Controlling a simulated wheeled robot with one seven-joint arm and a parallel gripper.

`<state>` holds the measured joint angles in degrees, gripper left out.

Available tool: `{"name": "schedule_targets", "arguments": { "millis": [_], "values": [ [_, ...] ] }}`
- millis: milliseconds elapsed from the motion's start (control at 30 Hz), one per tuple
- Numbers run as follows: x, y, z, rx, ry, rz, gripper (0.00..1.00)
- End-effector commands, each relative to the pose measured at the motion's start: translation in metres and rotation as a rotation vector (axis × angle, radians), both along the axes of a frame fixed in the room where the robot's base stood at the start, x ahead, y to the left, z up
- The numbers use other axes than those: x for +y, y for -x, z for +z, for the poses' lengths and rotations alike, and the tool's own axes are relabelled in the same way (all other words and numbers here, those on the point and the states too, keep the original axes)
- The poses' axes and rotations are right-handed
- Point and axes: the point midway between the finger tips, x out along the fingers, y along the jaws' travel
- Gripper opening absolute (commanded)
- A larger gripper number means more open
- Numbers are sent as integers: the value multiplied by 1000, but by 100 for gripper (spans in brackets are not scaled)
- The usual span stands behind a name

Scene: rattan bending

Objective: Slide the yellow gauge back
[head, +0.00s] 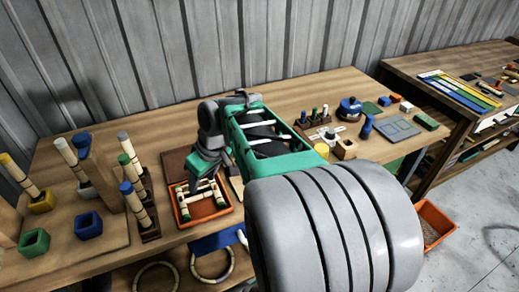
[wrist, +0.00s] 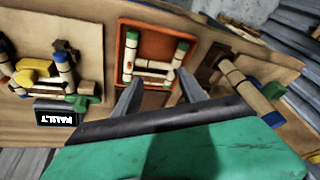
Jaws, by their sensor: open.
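A yellow piece (wrist: 36,73), which looks like the gauge, sits on a light wooden board (wrist: 75,25) at the left of the wrist view. In the head view my gripper (head: 205,172) is above that tray.
The tray holds a pale rattan frame (head: 203,199) with green ends. A black label reading FAULT (wrist: 55,114) is at the board's edge. Rods in blocks stand left of the tray, including a tall blue-topped rod (head: 135,202). Bare tabletop (head: 330,88) lies behind.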

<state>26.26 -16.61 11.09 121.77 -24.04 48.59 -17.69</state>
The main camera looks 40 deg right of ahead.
Motion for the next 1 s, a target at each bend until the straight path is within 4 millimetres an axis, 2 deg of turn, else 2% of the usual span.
{"name": "schedule_targets", "arguments": {
  "millis": [33,67,100,200,300,400,533,833,1000],
  "values": [
    [-42,-13,4,-21,-33,16,49],
    [-64,-19,4,-47,-51,43,49],
    [-96,-24,4,-90,-71,79,49],
    [-172,-16,1,-214,-102,155,49],
    [-228,6,-3,-334,-104,210,49],
    [-258,26,-5,-414,-90,244,49],
    [-267,31,-10,-450,-82,262,49],
    [-247,-2,-47,-447,-84,263,49],
    [-242,-13,-60,-448,-80,261,49]
  ]
}}
